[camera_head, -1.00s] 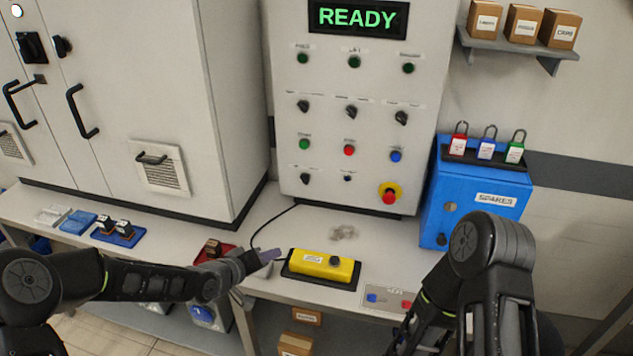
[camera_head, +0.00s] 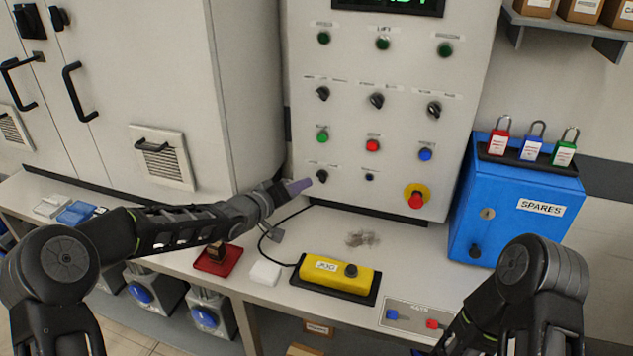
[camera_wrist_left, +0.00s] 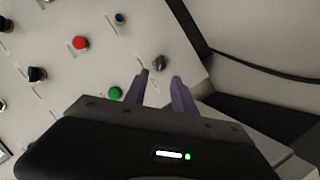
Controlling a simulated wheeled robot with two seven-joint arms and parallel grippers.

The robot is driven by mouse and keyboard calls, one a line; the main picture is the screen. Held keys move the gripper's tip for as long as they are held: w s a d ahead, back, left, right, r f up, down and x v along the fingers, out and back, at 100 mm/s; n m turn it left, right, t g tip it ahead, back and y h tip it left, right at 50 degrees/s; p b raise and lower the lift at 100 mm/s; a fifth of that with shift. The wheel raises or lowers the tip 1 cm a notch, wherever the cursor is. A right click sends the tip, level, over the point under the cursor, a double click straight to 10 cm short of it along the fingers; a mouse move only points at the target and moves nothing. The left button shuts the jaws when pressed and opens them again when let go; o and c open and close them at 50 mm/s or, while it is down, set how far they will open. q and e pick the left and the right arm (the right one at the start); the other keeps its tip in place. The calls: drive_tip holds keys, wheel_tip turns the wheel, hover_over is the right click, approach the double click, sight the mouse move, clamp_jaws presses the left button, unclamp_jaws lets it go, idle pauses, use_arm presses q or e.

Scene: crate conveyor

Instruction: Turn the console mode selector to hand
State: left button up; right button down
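The console (camera_head: 390,160) stands upright at the back with several black selector knobs. Its labels are too small to read, so I cannot tell which one is the mode selector. My left gripper (camera_head: 300,186) is just left of the lowest left black knob (camera_head: 322,176). In the left wrist view, my left gripper (camera_wrist_left: 160,76) is open, its two purple fingers apart and empty. The same knob (camera_wrist_left: 160,63) appears just beyond the fingertips, in line with the gap. I cannot tell whether they touch it. My right arm shows at lower right; its gripper is out of view.
A red emergency stop (camera_head: 416,200) is at lower right. A yellow pendant (camera_head: 338,272) lies on the bench. A blue spares box (camera_head: 515,205) stands right of the console.

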sight(319, 179)
use_arm(q)
drive_tip(key=shift+p+x, duration=0.55)
drive_tip(key=shift+x, duration=3.4)
clamp_jaws()
